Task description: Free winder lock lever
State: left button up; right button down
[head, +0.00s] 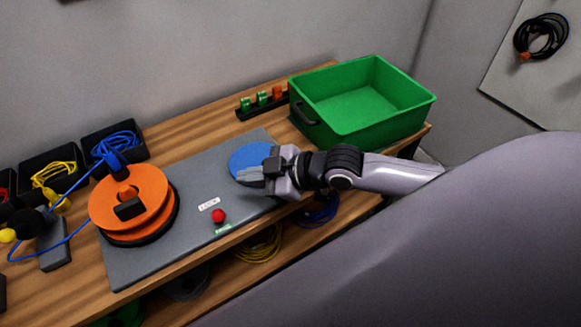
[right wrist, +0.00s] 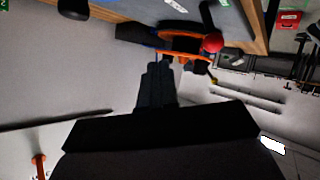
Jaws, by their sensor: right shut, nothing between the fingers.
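The winder has an orange reel (head: 150,205) on a grey base plate (head: 180,250). The lock lever shows as a red ball knob (head: 218,215) near the plate's front edge, beside a white label (head: 209,204) that seems to read LOCK. The red knob also shows in the right wrist view (right wrist: 212,43), beyond my fingers and to their right. My right gripper (head: 246,173) is shut and empty over the blue disc (head: 247,160), up and right of the knob and apart from it. Its shut fingers also show in the right wrist view (right wrist: 156,82). My left gripper is out of view.
A green crate (head: 420,107) stands at the bench's right end, close to my right arm. Black bins with blue cable (head: 115,143) and yellow cable (head: 52,174) line the back left. A blue cable runs by the reel. Coiled cables lie on a lower shelf.

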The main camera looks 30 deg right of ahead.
jog(key=v, duration=0.8)
jog(key=shift+s, duration=0.35)
jog(key=shift+a+f, duration=0.2)
jog(key=shift+f, duration=0.05)
